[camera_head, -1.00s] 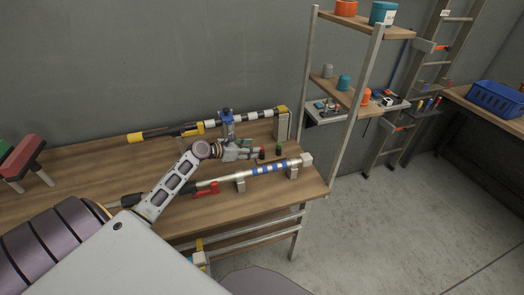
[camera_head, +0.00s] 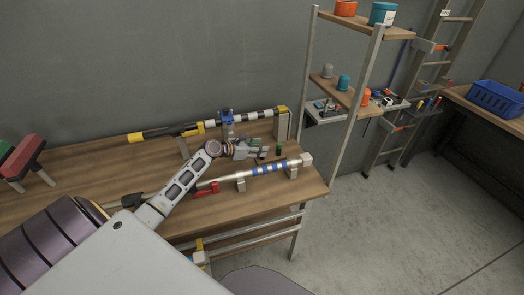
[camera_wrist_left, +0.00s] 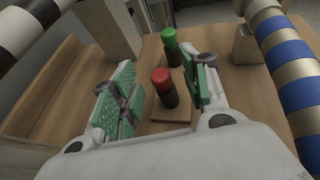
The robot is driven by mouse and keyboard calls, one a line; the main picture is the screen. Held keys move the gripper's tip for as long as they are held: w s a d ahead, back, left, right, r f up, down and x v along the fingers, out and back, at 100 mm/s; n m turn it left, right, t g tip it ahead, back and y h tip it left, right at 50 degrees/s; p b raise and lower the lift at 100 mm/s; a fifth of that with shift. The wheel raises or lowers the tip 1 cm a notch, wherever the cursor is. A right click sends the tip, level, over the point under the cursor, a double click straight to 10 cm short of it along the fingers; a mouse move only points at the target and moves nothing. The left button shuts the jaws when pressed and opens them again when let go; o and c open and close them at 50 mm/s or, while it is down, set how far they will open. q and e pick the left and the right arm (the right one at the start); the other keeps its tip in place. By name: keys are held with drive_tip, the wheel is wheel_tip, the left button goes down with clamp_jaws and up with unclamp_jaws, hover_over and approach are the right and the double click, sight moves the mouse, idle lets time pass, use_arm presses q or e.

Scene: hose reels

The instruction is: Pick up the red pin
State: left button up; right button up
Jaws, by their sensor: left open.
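The red pin (camera_wrist_left: 163,88), with a red cap on a dark shaft, stands upright on a small wooden base (camera_wrist_left: 170,112) in the left wrist view. My left gripper (camera_head: 260,150) is open above the table, its green finger pads on either side of the red pin. In the left wrist view the gripper (camera_wrist_left: 160,80) shows no clear contact with the pin, which is nearer the right finger. A green-capped pin (camera_wrist_left: 171,46) stands just beyond it, close to the right finger; it also shows in the head view (camera_head: 279,150). The gripper hides the red pin in the head view.
A blue-and-silver striped pole (camera_head: 264,168) lies in front of the gripper, and a black-and-white striped pole (camera_head: 255,116) lies behind it, both on supports. The wooden table (camera_head: 100,175) has free room at left. A shelf rack (camera_head: 352,95) stands at right.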

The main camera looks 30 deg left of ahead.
use_arm(q)
drive_tip(key=c, duration=1)
drive_tip(key=shift+o, duration=0.2)
drive_tip(key=shift+r, duration=0.15)
wheel_tip(320, 180, up, 10)
drive_tip(key=shift+p, duration=0.35)
